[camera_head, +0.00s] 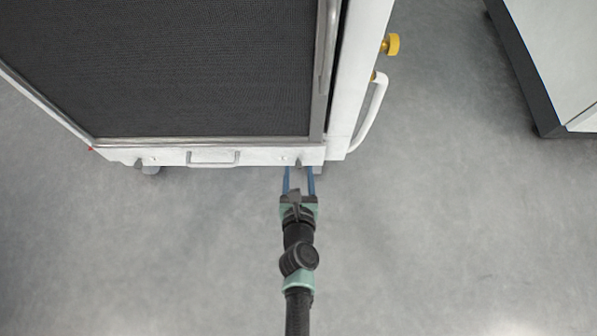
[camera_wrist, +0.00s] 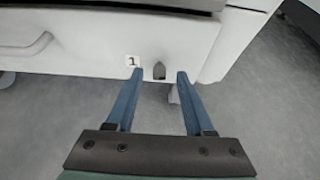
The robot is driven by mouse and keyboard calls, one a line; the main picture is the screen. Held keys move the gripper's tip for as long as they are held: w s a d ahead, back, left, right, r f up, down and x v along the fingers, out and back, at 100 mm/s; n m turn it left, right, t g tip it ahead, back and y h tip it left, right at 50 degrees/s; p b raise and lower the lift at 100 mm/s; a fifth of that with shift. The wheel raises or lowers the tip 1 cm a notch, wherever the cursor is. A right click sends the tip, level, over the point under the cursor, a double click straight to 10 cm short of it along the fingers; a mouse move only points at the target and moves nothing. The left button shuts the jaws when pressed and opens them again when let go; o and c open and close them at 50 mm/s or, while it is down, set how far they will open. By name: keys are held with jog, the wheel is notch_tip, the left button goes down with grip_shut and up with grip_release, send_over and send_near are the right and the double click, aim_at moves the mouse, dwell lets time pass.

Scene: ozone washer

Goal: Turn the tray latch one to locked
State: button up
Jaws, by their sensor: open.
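Tray latch one is a small dark grey knob (camera_wrist: 159,71) on the white front panel (camera_wrist: 95,60), beside a label reading 1 (camera_wrist: 132,61). It points roughly up and down in the wrist view. In the head view the latch (camera_head: 298,162) is small, near the right end of the tray front (camera_head: 255,155). My gripper (camera_head: 298,172) is open, its two blue fingers reaching to the panel. In the wrist view my gripper (camera_wrist: 156,82) has one fingertip on each side of the latch, with gaps showing. I cannot tell how deep the fingertips reach.
A tray handle (camera_head: 213,158) and a second small knob (camera_head: 138,162) lie to the left on the front. A dark mesh panel (camera_head: 210,65) is above. A white side handle (camera_head: 373,115) and yellow knob (camera_head: 390,45) are on the right. Floor around is clear.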

jog(key=shift+w+f, duration=0.2)
jog(key=shift+w, duration=0.25)
grip_shut()
